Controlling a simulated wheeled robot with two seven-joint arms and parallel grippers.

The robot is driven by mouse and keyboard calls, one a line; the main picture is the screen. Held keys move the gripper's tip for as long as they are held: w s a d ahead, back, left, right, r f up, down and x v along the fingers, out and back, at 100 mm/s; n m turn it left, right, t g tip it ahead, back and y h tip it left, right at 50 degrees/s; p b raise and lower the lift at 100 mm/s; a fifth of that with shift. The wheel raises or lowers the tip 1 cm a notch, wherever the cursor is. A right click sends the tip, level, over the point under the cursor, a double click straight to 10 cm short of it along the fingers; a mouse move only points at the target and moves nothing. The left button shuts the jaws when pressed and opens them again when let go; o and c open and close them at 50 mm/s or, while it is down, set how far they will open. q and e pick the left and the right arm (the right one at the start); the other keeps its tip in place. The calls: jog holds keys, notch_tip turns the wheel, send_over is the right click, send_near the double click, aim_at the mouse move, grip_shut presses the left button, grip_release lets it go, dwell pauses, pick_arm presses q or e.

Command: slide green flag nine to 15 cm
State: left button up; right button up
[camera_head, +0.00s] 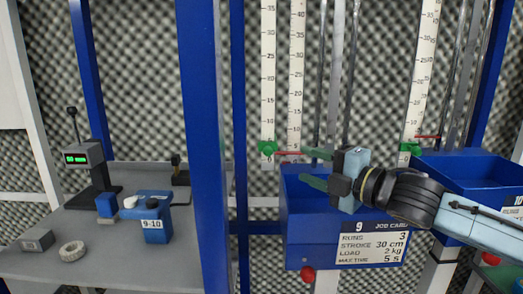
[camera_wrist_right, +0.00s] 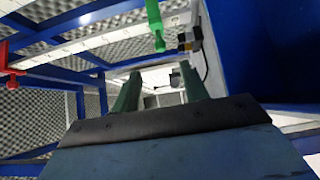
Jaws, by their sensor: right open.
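The green flag (camera_head: 268,147) of station nine sits low on the left white scale (camera_head: 268,70), below its 10 mark. A red flag (camera_head: 288,153) is just to its right, on the neighbouring scale (camera_head: 297,75). My right gripper (camera_head: 314,168) is open and empty, its green fingers pointing left above the blue box marked 9, right of both flags and apart from the green flag. In the right wrist view, the open fingers (camera_wrist_right: 157,88) are below the green flag (camera_wrist_right: 155,25), and the red flag (camera_wrist_right: 6,62) is at the left edge. My left gripper is out of view.
The blue box (camera_head: 310,225) carries a job card (camera_head: 372,243). Steel rods rise behind my gripper. A blue post (camera_head: 203,140) stands left of the scales. Another station with a green flag (camera_head: 411,148) and blue box (camera_head: 470,172) is right. A grey bench (camera_head: 100,250) holds small items.

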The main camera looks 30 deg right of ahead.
aim_at(272, 153)
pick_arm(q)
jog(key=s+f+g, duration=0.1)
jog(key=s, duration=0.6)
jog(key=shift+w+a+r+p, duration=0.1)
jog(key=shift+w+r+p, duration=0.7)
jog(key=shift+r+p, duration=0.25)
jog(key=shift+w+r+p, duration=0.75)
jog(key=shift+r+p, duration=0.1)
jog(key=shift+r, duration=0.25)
pick_arm(e)
jog(key=shift+x, duration=6.2)
grip_shut()
